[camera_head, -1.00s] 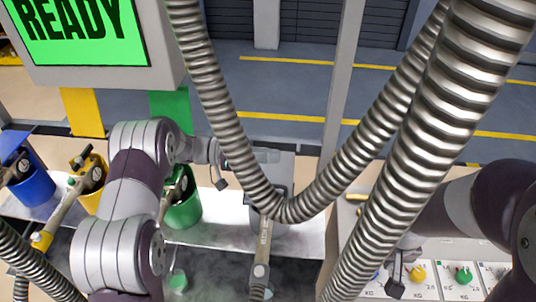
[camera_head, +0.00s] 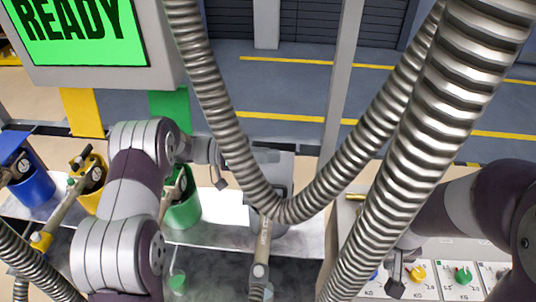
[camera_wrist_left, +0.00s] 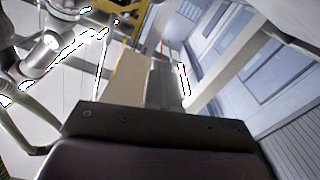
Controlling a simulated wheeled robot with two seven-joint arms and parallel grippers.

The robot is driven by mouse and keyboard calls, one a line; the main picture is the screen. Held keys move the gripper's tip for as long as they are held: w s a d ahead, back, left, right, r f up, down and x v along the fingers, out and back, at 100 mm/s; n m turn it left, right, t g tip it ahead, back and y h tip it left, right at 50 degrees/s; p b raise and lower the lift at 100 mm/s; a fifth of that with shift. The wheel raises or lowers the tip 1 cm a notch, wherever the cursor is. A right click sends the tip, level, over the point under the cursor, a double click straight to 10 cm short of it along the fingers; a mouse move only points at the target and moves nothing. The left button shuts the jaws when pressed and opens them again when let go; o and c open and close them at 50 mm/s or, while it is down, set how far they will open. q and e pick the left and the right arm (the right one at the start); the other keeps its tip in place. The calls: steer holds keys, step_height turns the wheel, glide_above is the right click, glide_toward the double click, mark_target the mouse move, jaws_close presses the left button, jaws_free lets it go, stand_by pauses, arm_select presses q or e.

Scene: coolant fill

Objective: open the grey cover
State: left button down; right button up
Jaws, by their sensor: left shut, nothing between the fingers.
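A grey part that looks like the grey cover (camera_head: 285,172) is in the middle of the head view, at the far end of a grey nozzle (camera_head: 263,240). A ribbed metal hose crosses in front of it, so its exact angle is unclear. My left gripper (camera_head: 266,156) reaches in behind the hose from the left, at the upper part of this grey part. It is shut and empty; I cannot tell whether it touches the cover. The left wrist view shows a dark gripper body (camera_wrist_left: 155,128) but no clear fingertips.
Blue (camera_head: 33,188), yellow (camera_head: 92,190) and green (camera_head: 184,212) containers stand in a row at the left. Thick ribbed hoses (camera_head: 425,130) hang across the middle. A panel with coloured knobs (camera_head: 440,280) is at the lower right. A green READY screen (camera_head: 85,35) hangs at the upper left.

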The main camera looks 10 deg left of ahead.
arm_select(q)
steer(key=c, duration=1.8)
jaws_free()
steer(key=o, duration=0.6)
steer(key=shift+o, duration=0.2)
steer(key=a+b, duration=0.1)
steer(key=a, duration=0.1)
steer(key=a+b, duration=0.1)
steer(key=a, duration=0.1)
steer(key=a+b, duration=0.1)
steer(key=shift+a+f+b, duration=0.35)
steer(key=shift+a+f, duration=0.05)
steer(key=a+b, duration=0.2)
steer(key=a, duration=0.4)
steer(key=shift+a+r, duration=0.4)
